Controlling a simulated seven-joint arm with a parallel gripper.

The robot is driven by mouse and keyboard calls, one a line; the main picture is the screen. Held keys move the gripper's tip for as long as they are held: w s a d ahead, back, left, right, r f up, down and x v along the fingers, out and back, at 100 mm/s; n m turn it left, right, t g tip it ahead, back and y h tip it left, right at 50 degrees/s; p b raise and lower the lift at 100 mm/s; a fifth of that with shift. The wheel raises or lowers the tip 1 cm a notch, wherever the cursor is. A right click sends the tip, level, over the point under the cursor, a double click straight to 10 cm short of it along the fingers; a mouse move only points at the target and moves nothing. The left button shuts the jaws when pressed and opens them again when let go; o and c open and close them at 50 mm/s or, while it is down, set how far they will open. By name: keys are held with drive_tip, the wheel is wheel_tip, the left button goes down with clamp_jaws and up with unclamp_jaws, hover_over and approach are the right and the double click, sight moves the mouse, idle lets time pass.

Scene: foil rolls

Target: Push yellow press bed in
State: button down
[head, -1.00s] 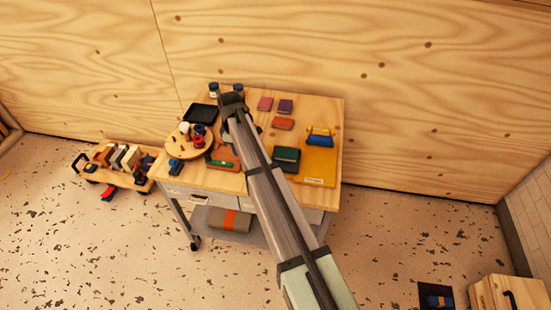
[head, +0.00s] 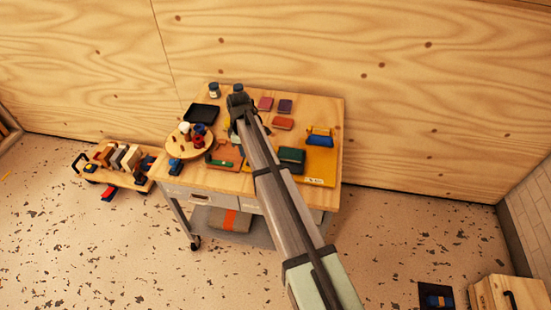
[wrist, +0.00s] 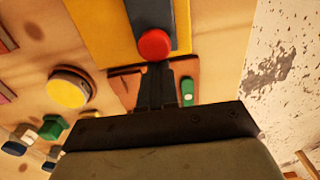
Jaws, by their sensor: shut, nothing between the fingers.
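A flat yellow board (head: 322,168), apparently the press bed, lies at the right of the table. In the wrist view its yellow surface (wrist: 92,28) shows at the top, beside a dark blue-grey slab (wrist: 150,14) with a round red knob (wrist: 154,45). A blue roller-like piece (head: 320,140) sits on the board in the head view. My gripper (wrist: 158,72) is shut and empty, over a brown tray, its fingertips just below the knob in the picture. I cannot tell whether they touch it. In the head view my arm hides the fingertips.
The brown tray (head: 222,157) and a round wooden stand (head: 178,148) with spools are left of my arm. Pink and purple blocks (head: 265,103) lie behind. The table's front edge is close.

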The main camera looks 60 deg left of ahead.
drive_tip(key=shift+w+d, duration=3.35)
drive_tip(key=shift+d, duration=0.05)
drive_tip(key=shift+a, duration=0.1)
drive_tip(key=shift+s+a, duration=0.65)
drive_tip(key=shift+s, duration=0.1)
wheel_tip(320, 180, up, 8)
